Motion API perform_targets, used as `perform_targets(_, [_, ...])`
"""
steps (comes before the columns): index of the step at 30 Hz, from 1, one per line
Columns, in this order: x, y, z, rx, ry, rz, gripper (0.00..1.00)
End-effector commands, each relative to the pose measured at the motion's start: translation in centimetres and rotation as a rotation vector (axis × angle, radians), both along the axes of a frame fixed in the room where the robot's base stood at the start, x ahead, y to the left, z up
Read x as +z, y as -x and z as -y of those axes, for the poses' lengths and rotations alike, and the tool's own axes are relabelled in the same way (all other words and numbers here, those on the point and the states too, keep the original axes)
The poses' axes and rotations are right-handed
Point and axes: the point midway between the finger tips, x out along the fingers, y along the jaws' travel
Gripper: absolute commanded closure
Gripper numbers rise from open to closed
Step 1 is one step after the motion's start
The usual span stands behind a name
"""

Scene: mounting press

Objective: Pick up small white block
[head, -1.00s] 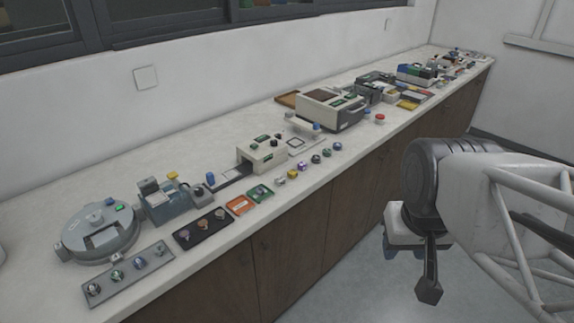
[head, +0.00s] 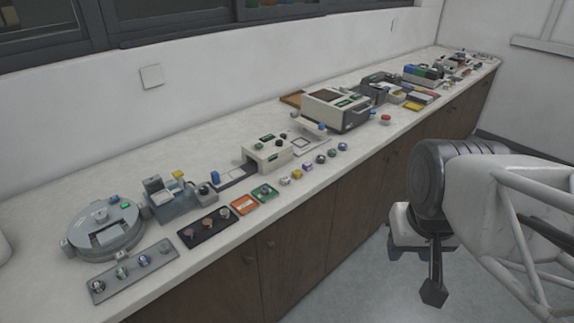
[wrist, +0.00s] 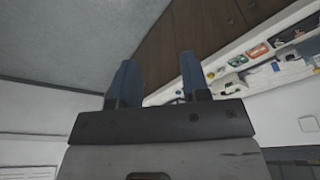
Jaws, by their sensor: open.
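I cannot make out the small white block for certain. The small pieces in a row along the counter's front edge include a pale one (head: 284,181), a yellowish one (head: 297,174) and a purple one (head: 308,167); they are too small to tell apart well. My gripper hangs off the counter's front side at the right of the head view, over the floor and well apart from these pieces. In the wrist view my gripper (wrist: 157,75) shows two blue-grey fingers spread apart with nothing between them.
The long white counter (head: 60,190) runs along the wall. It carries a round grey machine (head: 103,232), a grey tray of knobs (head: 131,272), a black tray (head: 207,234), a cream box (head: 266,155) and a larger press-like machine (head: 335,110). The floor before the cabinets is clear.

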Motion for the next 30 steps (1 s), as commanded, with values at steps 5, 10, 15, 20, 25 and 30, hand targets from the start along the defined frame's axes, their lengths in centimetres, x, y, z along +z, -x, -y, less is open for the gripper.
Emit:
perform_targets(5, [0.0, 0.0, 0.0, 0.000, 0.000, 0.000, 0.57])
perform_targets(10, [0.0, 0.0, 0.0, 0.000, 0.000, 0.000, 0.57])
perform_targets(15, [0.0, 0.0, 0.0, 0.000, 0.000, 0.000, 0.41])
perform_targets(20, [0.0, 0.0, 0.0, 0.000, 0.000, 0.000, 0.35])
perform_targets(25, [0.0, -0.1, 0.0, 0.000, 0.000, 0.001, 0.35])
perform_targets(30, [-0.2, -1.3, 0.0, 0.004, 0.007, 0.021, 0.35])
